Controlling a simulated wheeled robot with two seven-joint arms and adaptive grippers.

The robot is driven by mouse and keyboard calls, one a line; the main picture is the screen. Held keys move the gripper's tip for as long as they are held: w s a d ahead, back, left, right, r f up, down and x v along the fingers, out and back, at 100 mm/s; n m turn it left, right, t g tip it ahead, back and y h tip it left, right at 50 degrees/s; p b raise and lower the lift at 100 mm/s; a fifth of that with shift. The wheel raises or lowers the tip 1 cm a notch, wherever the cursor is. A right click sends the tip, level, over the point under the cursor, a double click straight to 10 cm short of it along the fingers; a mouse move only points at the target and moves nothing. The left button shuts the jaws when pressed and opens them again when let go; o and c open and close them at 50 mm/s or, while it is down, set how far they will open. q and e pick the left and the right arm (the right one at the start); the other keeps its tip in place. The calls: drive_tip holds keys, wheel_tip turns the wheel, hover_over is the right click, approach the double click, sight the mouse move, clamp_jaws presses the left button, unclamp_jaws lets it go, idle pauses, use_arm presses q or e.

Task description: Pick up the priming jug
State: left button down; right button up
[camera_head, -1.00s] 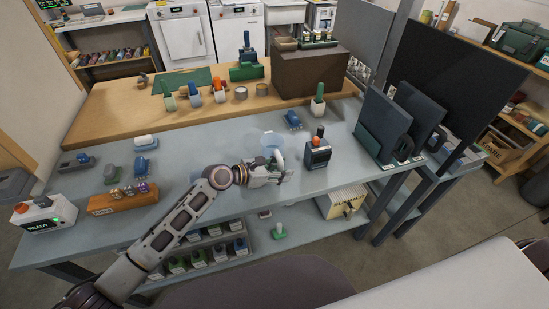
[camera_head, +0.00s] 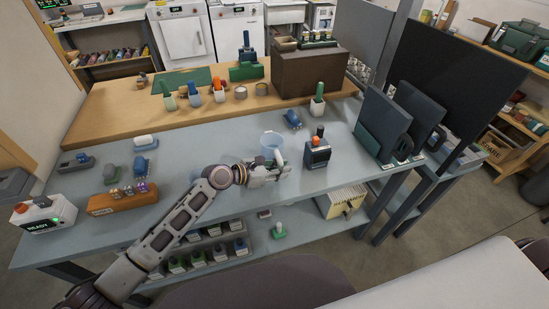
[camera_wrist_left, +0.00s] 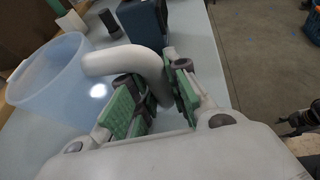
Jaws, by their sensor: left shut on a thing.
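The priming jug (camera_head: 270,142) is a translucent pale blue vessel with a thick white handle. It stands out above the grey-blue bench near the middle in the head view. In the left wrist view the jug (camera_wrist_left: 50,75) is at the left and its curved handle (camera_wrist_left: 128,62) reaches between my finger pads. My left gripper (camera_head: 277,168) is shut on the handle; in the left wrist view its green pads (camera_wrist_left: 153,100) lie on both sides of it. The head view does not clearly show whether the jug's base touches the bench. My right gripper is not in view.
A dark block with an orange-topped item (camera_head: 318,150) stands just right of the jug. A blue item (camera_head: 292,118) lies behind it. Dark upright panels (camera_head: 384,122) stand at the right. An orange rack (camera_head: 123,198) sits at the left. The bench between is mostly clear.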

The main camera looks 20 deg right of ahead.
sight(281, 160)
use_arm(q)
drive_tip(key=shift+r, duration=0.3)
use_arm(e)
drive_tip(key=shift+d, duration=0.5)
use_arm(q)
drive_tip(key=shift+r, duration=1.05)
drive_tip(key=shift+r+p, duration=0.35)
drive_tip(key=shift+r, duration=3.2)
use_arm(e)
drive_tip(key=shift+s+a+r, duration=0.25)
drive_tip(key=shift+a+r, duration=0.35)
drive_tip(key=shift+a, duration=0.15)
use_arm(q)
drive_tip(key=shift+r+p, duration=0.15)
drive_tip(key=shift+p, duration=0.15)
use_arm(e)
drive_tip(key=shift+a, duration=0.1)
use_arm(q)
drive_tip(key=shift+r, duration=0.1)
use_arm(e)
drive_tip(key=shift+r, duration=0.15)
